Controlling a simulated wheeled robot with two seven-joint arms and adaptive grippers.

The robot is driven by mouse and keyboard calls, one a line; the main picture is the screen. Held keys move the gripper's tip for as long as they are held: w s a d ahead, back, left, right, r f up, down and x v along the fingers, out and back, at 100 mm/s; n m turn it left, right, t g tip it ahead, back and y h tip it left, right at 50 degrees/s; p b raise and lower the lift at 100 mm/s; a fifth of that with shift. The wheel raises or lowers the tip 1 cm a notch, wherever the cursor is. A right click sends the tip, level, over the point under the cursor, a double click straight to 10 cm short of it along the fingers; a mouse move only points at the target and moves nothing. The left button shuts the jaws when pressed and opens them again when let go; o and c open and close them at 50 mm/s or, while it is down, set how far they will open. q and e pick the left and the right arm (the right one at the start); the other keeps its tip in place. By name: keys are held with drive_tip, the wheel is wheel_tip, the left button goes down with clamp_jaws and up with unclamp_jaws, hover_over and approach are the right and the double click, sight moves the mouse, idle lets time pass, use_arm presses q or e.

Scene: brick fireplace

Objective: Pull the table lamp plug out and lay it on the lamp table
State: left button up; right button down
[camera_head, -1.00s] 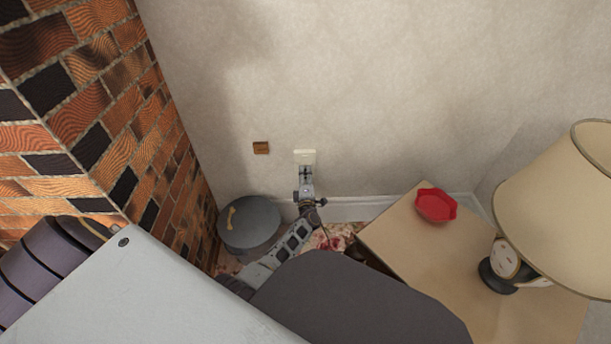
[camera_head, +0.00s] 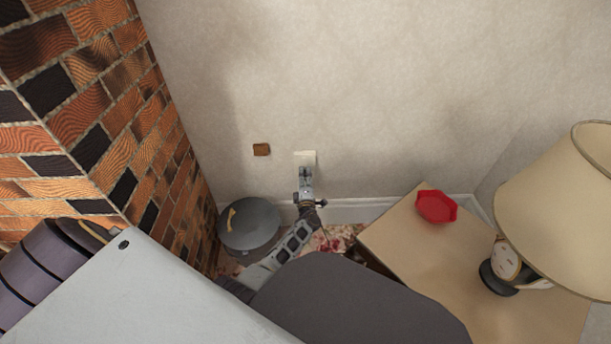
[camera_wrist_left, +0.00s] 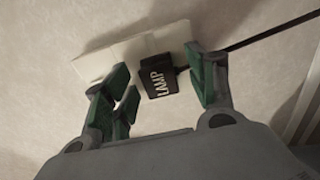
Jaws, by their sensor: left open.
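The table lamp plug (camera_wrist_left: 158,78) is black with the word LAMP on it. In the left wrist view it sits at the white wall socket (camera_wrist_left: 130,48), and a black cord (camera_wrist_left: 270,33) runs from it to the upper right. My left gripper (camera_wrist_left: 160,88) is open, with its green-padded fingers on either side of the plug. In the head view my left gripper (camera_head: 306,175) is just below the wall socket (camera_head: 305,157) and hides the plug. The lamp table (camera_head: 440,262) is at the right. My right gripper is not in view.
A red dish (camera_head: 436,206) and the table lamp (camera_head: 560,205) stand on the lamp table. A round grey container (camera_head: 249,226) is on the floor left of my gripper. A small brown plate (camera_head: 261,149) is on the wall. A brick fireplace (camera_head: 90,110) rises at the left.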

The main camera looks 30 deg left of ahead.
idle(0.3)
use_arm(q)
clamp_jaws()
idle(0.3)
drive_tip(key=shift+s+d, duration=0.1)
drive_tip(key=shift+s, duration=0.05)
drive_tip(key=shift+s+d, duration=0.15)
drive_tip(key=shift+s, duration=0.15)
drive_tip(key=shift+p+v, duration=1.4)
drive_tip(key=shift+v, duration=1.1)
